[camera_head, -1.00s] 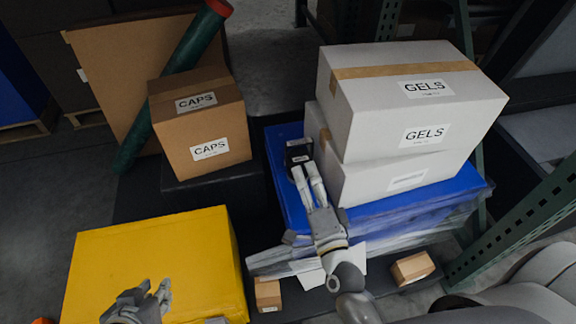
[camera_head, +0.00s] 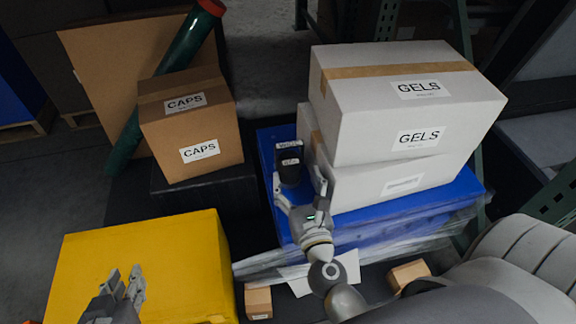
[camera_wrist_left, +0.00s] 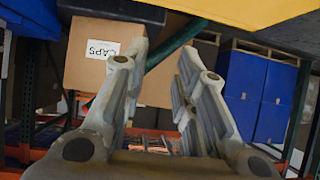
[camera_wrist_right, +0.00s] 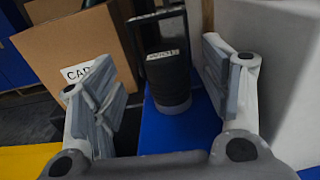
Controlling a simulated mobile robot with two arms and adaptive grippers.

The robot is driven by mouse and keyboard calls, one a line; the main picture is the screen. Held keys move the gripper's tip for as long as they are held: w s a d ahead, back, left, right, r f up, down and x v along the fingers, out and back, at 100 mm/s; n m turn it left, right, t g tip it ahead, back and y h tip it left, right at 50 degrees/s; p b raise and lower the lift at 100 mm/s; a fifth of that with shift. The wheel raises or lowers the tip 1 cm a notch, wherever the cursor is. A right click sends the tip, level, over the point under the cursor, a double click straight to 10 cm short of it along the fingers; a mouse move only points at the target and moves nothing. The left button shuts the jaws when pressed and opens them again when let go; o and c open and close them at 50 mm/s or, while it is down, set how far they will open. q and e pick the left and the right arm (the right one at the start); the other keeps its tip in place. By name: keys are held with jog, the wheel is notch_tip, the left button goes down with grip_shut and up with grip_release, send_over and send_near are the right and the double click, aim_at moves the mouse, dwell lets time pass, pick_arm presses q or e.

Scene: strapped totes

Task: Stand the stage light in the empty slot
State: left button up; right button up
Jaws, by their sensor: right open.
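The stage light (camera_head: 290,162) is a small black unit with white labels, standing upright on the blue tote (camera_head: 264,165) beside the white GELS boxes. My right gripper (camera_head: 299,190) is open and just in front of it, one finger toward each side. In the right wrist view the stage light (camera_wrist_right: 167,75) stands between the spread fingers, with a gap on both sides. My left gripper (camera_head: 124,284) is open and empty, over the front of the yellow tote (camera_head: 150,255); its spread fingers also show in the left wrist view (camera_wrist_left: 160,70). I cannot make out the empty slot.
Two stacked white GELS boxes (camera_head: 395,110) stand close on the right of the stage light. A brown CAPS box (camera_head: 190,125) stands on a black base to the left. Small cardboard boxes (camera_head: 258,301) lie low in front. A dark gap separates the totes.

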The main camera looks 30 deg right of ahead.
aim_at(289, 157)
jog(key=p+x, duration=0.2)
jog(key=x, duration=0.6)
jog(key=shift+w+d+r, duration=0.1)
jog(key=shift+w+d, duration=0.1)
jog(key=shift+w, duration=0.15)
pick_arm(q)
jog(key=s+a+f+g, duration=0.1)
jog(key=s+f+g, duration=0.2)
jog(key=s, duration=0.2)
jog(key=s+a+f+g+y, duration=0.1)
jog(key=s+a+f+g, duration=0.1)
jog(key=s, duration=0.3)
jog(key=shift+a+f+g+y, duration=0.3)
jog(key=shift+f+g, duration=0.15)
jog(key=shift+g, duration=0.15)
pick_arm(e)
grip_shut()
jog(key=shift+r, duration=0.1)
